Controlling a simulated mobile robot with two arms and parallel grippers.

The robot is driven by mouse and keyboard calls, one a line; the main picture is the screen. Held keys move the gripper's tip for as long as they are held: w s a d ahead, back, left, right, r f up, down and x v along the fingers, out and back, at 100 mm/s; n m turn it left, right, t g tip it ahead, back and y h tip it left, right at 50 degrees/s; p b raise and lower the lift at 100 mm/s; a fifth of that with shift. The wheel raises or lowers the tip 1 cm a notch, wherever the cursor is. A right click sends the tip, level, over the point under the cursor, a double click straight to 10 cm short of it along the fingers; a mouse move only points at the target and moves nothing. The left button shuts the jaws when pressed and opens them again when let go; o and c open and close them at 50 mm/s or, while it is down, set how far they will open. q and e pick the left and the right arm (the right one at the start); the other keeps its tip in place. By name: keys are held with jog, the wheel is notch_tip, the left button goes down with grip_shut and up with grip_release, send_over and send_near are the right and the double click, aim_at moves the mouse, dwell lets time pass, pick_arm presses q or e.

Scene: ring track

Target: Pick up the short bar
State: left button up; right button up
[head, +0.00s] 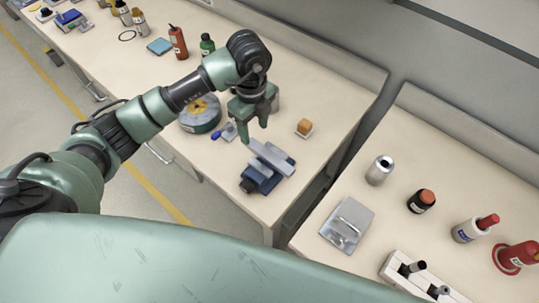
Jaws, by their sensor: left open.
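A short grey metal bar (274,158) lies across a dark blue vise-like holder (257,181) near the front of the left table. My left gripper (255,134) points down at the far left end of the bar, with its fingers apart. It is open, and I cannot tell whether its fingers touch the bar. The fingers and wrist cover little of the bar. My right gripper is out of view.
Red (178,42) and green (207,44) bottles stand behind. A gap separates the right table, which holds a can (379,170) and a metal plate (347,224).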

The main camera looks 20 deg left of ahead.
aim_at(256, 144)
pick_arm(q)
notch_tip(256, 144, down, 6)
jog(key=shift+r+p, duration=0.2)
jog(key=shift+p, duration=0.95)
jog(key=shift+f, duration=0.4)
grip_shut()
